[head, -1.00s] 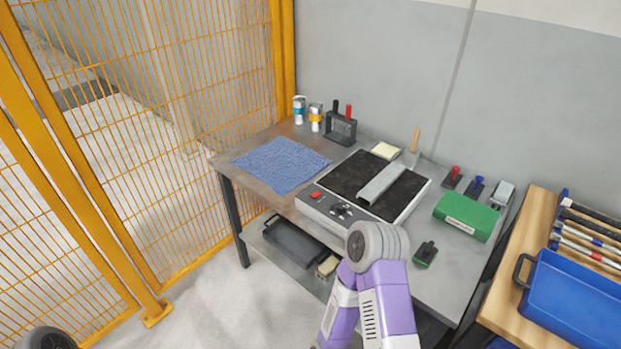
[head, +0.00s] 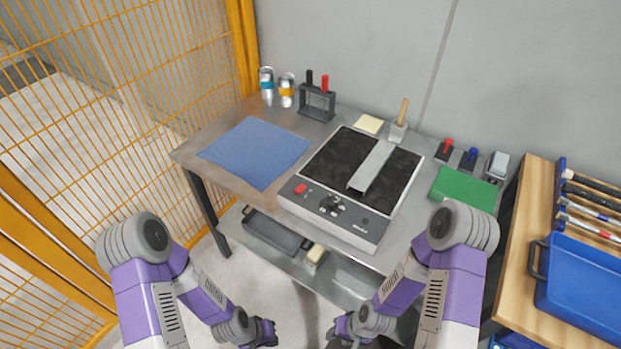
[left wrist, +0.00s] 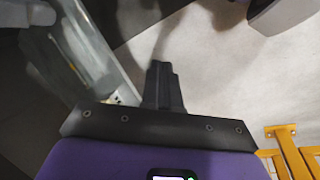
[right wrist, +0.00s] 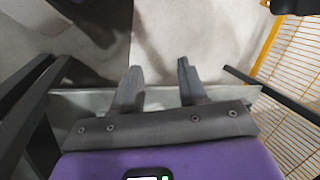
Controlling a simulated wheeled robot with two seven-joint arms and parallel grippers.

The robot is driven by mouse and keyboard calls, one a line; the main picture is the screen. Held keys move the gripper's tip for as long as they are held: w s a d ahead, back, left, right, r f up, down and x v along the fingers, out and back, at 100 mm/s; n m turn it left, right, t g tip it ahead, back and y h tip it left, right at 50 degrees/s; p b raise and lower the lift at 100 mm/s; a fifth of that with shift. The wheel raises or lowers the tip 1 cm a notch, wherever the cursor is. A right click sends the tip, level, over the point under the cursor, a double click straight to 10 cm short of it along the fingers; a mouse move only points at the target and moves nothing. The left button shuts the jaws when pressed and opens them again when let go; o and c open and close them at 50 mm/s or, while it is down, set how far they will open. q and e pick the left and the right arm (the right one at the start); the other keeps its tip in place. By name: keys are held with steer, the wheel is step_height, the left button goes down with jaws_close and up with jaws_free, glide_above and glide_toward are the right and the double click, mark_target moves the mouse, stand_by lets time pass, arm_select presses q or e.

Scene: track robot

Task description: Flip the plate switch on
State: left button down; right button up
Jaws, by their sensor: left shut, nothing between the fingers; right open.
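The plate (head: 315,160) has a black top and a pale front panel and stands on the metal workbench. A red switch (head: 300,188) sits at the left of its front panel, beside a dark knob (head: 333,203); the switch's position is too small to tell. My left gripper (head: 272,338) is low in front of the bench, and the left wrist view shows its fingers (left wrist: 162,66) together and empty. My right gripper (head: 332,335) is also low in front, its fingers (right wrist: 160,64) apart and empty in the right wrist view. Both are well away from the plate.
A grey metal bar (head: 372,165) lies on the plate. A blue cloth (head: 254,152) lies to its left, and a green box (head: 463,188) to its right. Cans (head: 286,90) and a rack (head: 317,103) stand behind. A yellow mesh fence (head: 120,130) borders the left.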

arm_select(q)
steer(key=shift+s, duration=0.15)
arm_select(e)
steer(key=shift+o, duration=0.3)
steer(key=shift+s, duration=0.1)
steer(key=shift+o, duration=1.2)
steer(key=shift+r, duration=0.2)
arm_select(q)
steer(key=w+d+r+m+t+p, duration=0.25)
steer(key=w+r+m+p, duration=0.45)
steer(key=w+r, duration=0.95)
steer(key=w+d+r+m+t+p, duration=0.1)
steer(key=w+r+p, duration=0.1)
steer(key=r, duration=0.7)
steer(key=w+r+m+t+p, duration=0.1)
steer(key=w+r+p, duration=0.2)
steer(key=r, duration=0.6)
steer(key=w+d+r+t+p, duration=0.1)
steer(key=w+r+p, duration=0.2)
steer(key=r, duration=0.6)
steer(key=shift+w+d+r+m, duration=0.25)
steer(key=shift+d+m, duration=0.05)
steer(key=shift+m, duration=0.1)
arm_select(e)
step_height(320, 180, up, 15)
steer(key=shift+f, duration=0.15)
